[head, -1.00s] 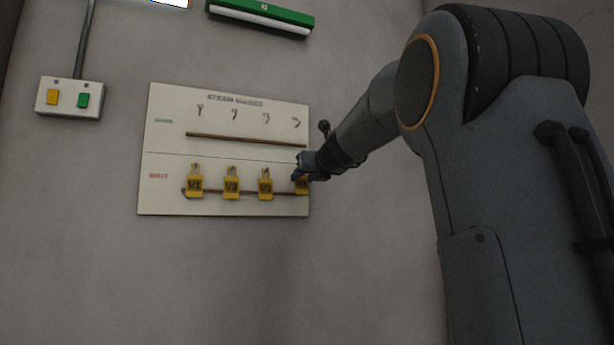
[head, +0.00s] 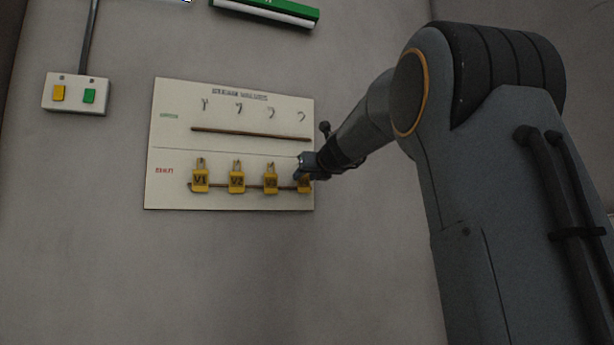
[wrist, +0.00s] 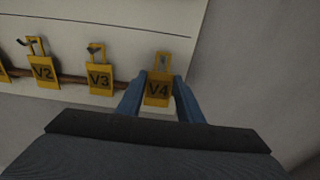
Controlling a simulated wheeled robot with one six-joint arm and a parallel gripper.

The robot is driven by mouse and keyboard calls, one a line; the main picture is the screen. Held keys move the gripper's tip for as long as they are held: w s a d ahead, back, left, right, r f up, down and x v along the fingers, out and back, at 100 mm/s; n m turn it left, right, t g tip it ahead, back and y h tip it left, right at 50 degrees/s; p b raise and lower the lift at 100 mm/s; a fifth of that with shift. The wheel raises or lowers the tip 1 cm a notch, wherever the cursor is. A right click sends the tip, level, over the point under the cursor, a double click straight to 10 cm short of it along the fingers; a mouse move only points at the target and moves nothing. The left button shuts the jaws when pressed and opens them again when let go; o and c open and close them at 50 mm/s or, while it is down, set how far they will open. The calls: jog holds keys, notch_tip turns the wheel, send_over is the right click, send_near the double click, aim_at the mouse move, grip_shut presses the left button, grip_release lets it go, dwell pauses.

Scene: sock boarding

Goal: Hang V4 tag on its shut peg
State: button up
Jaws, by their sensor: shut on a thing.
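The yellow V4 tag (wrist: 158,90) is between the two blue fingers of my gripper (wrist: 160,88) in the wrist view, which are shut on its sides. In the head view the V4 tag (head: 304,186) is at the right end of the lower "shut" row, partly hidden by my gripper (head: 303,170). The white board (head: 230,202) is on the wall behind.
V1 (head: 200,179), V2 (head: 237,180) and V3 (head: 270,181) tags hang in the shut row to the left. The upper row has bare hooks above a brown rail (head: 250,133). A switch box (head: 76,93) is on the wall at left. The wall right of the board is clear.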

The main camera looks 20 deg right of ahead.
jog(key=o, duration=1.1)
jog(key=shift+c, duration=0.2)
jog(key=shift+s, duration=0.1)
